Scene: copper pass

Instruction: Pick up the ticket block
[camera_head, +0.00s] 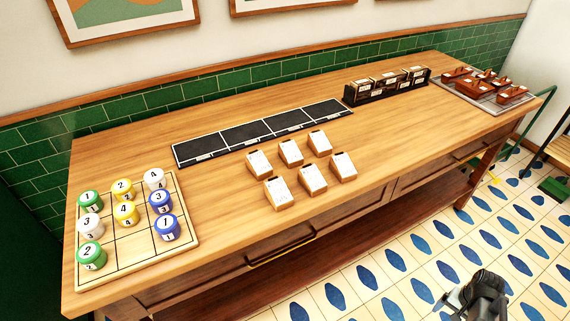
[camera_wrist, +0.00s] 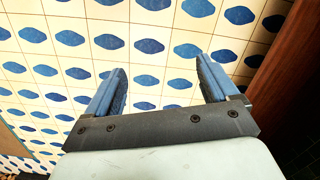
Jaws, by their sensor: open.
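Several ticket blocks (camera_head: 290,153), small wooden blocks with white printed faces, stand in two rows of three on the middle of the wooden counter (camera_head: 225,205). I cannot tell which one the task means. My gripper (camera_wrist: 162,78) is open and empty in the wrist view, with two blue fingers apart above the patterned floor. In the head view, a dark part of my arm shows at the bottom right, off the counter's front side and well away from the blocks. No ticket block shows in the wrist view.
A dark four-panel strip (camera_head: 264,131) lies behind the blocks. A grid board (camera_head: 130,262) with numbered round pieces is at the left. A dark rack (camera_head: 388,87) and a tray (camera_head: 490,104) with wooden-handled items are at the right. Bare counter surrounds the blocks.

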